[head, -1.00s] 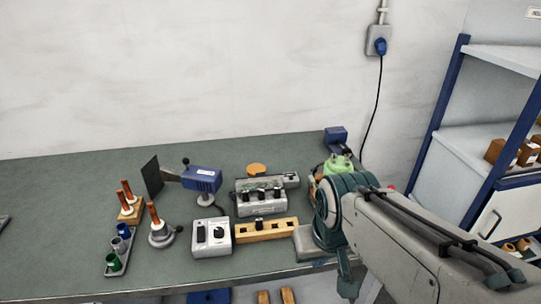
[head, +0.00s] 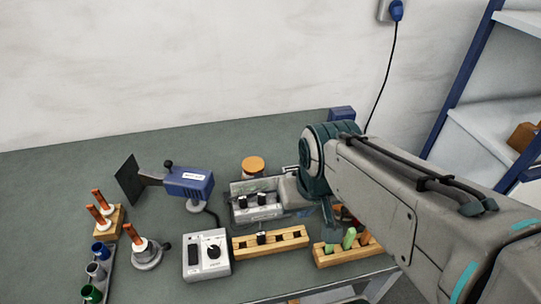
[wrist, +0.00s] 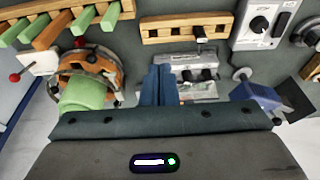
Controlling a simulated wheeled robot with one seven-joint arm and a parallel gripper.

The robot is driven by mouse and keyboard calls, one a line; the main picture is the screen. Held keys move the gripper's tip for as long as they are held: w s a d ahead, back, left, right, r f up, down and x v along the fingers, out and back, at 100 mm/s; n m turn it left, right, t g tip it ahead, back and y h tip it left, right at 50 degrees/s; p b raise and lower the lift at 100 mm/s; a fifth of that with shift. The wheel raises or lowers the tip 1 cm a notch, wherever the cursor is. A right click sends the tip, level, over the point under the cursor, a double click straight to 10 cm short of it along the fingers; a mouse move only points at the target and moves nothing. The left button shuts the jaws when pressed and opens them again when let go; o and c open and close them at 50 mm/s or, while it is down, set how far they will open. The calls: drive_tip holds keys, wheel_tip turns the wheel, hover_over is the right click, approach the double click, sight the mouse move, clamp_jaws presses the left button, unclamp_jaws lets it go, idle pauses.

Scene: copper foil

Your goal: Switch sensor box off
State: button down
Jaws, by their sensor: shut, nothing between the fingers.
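A light grey box (head: 207,268) with a dark slot and a round black dial stands near the front of the bench, beside the blue sensor head (head: 188,182); I take it as the sensor box. It also shows at the top right of the wrist view (wrist: 243,38). The dial's setting is too small to read. A silver unit (head: 243,213) with black knobs stands behind and to the right, partly hidden by my arm. My gripper (wrist: 164,70) is shut and empty, its blue fingers beside the silver unit and apart from the grey box.
A wooden block with slots (head: 285,240) lies in front of the silver unit. A wooden rack with green pieces (head: 335,254) is at the right. An orange disc (head: 253,163) sits behind. Copper-coloured rods on stands (head: 137,240) and cups (head: 96,270) are at the left.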

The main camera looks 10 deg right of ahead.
drive_tip(key=w+m, duration=0.1)
drive_tip(key=m, duration=0.1)
drive_tip(key=m+g, duration=0.7)
drive_tip(key=m, duration=2.7)
approach(278, 175)
drive_tip(key=w+f, duration=0.1)
drive_tip(key=shift+w+d+f+p, duration=0.2)
drive_tip(key=shift+d+p, duration=0.05)
drive_tip(key=shift+p, duration=0.1)
drive_tip(key=x, duration=1)
drive_tip(key=shift+p, duration=0.35)
